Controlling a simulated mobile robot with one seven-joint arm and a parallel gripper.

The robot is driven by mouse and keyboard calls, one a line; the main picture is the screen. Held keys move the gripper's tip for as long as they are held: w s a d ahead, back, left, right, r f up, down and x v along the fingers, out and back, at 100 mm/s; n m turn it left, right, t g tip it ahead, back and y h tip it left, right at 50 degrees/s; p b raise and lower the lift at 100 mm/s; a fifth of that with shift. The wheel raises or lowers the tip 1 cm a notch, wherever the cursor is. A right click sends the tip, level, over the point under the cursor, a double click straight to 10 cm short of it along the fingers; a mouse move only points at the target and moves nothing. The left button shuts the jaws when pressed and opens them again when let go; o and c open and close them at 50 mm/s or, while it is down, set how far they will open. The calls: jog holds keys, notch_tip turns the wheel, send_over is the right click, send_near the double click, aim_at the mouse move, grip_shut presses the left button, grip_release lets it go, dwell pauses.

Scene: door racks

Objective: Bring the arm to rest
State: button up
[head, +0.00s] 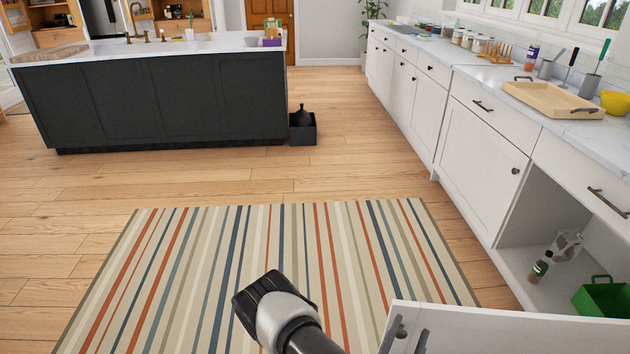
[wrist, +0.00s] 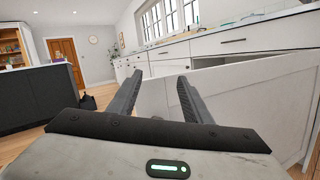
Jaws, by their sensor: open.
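My gripper (wrist: 157,95) shows in the wrist view with its two dark fingers spread apart and nothing between them. In the head view, my arm reaches up from the bottom edge over the striped rug; the fingertips are hard to make out there. An open white cabinet door (head: 500,330) stands at the lower right of the head view, to the right of my arm and apart from it. The door also shows in the wrist view (wrist: 235,100), beyond and to the right of the fingers.
The open cabinet (head: 540,230) holds a green container (head: 603,298) and a small bottle (head: 541,267). A wooden tray (head: 552,100) lies on the right counter. A dark island (head: 160,100) stands at the back left, with a black bin (head: 302,130) beside it. The striped rug (head: 170,270) is clear.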

jog(key=s+d+r+m+g+h, duration=0.1)
jog(key=d+r+m+g+h, duration=0.2)
jog(key=r+m+g+h, duration=0.3)
jog(key=s+d+r+m+g+h, duration=0.1)
jog(key=d+r+m+g+h, duration=0.15)
jog(key=r+m+g, duration=0.6)
jog(key=s+a+r+m+g+y, duration=0.1)
jog(key=s+r+m+g+y, duration=0.6)
jog(key=s+m+g+y, duration=0.15)
jog(key=w+a+r+m+t+y, duration=0.1)
jog(key=a+r+m+t+y, duration=0.3)
jog(key=a+r+t+y, duration=0.9)
notch_tip(320, 180, up, 20)
jog(key=g+h+p, duration=0.1)
jog(key=h+p, duration=0.1)
jog(key=p, duration=1.6)
jog(key=shift+w+d+f+g+p, duration=0.2)
jog(key=shift+d+f+g+p, duration=0.1)
jog(key=shift+g+p, duration=0.1)
